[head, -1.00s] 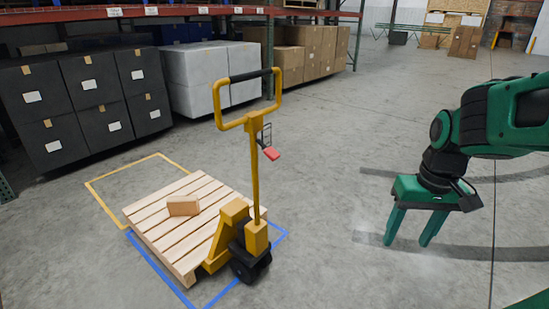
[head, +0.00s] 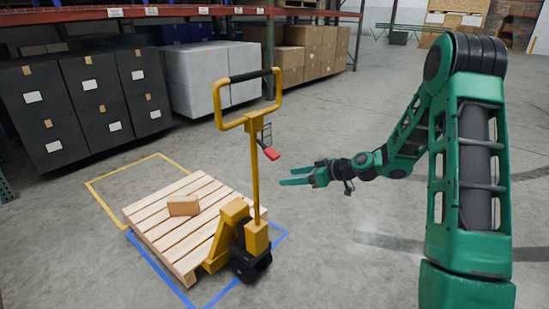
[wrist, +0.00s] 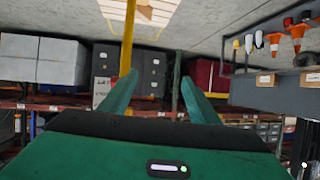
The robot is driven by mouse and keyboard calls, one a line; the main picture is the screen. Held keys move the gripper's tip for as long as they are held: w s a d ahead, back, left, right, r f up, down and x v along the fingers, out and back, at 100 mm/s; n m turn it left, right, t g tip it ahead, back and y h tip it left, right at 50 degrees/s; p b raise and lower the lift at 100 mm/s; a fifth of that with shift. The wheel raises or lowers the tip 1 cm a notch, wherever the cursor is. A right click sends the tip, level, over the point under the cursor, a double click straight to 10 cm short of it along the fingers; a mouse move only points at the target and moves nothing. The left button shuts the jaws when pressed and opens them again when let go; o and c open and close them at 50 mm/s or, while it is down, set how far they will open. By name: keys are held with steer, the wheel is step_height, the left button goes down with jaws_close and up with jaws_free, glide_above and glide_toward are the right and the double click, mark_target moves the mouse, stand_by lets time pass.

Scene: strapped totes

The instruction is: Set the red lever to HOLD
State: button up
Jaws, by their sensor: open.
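The yellow pallet jack (head: 256,180) stands upright with its forks at the wooden pallet. The red lever (head: 271,153) sits on a small dark bracket (head: 266,133) to the right of the handle post, below the handle loop. Position labels are too small to read. My gripper (head: 282,176) is open and empty, to the right of the post and lower in the picture than the lever, its fingers pointing left toward the post. In the wrist view the fingers (wrist: 160,92) are spread, with the yellow post (wrist: 128,40) beyond them; I cannot make out the lever there.
The wooden pallet (head: 160,222) carries a small cardboard box (head: 183,206). Blue and yellow tape marks the floor around it. Racks with black totes (head: 88,88), white totes (head: 205,75) and brown boxes (head: 305,50) stand behind. The floor right of the jack is clear.

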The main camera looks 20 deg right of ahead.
mark_target(278, 157)
steer(key=w+d+m+t+y, duration=0.1)
steer(key=w+d+m+t, duration=0.15)
steer(key=w+t, duration=0.4)
steer(key=shift+n+g, duration=0.35)
steer(key=shift+n, duration=0.1)
steer(key=x, duration=1.1)
steer(key=shift+w+d+r, duration=0.2)
steer(key=shift+d, duration=0.15)
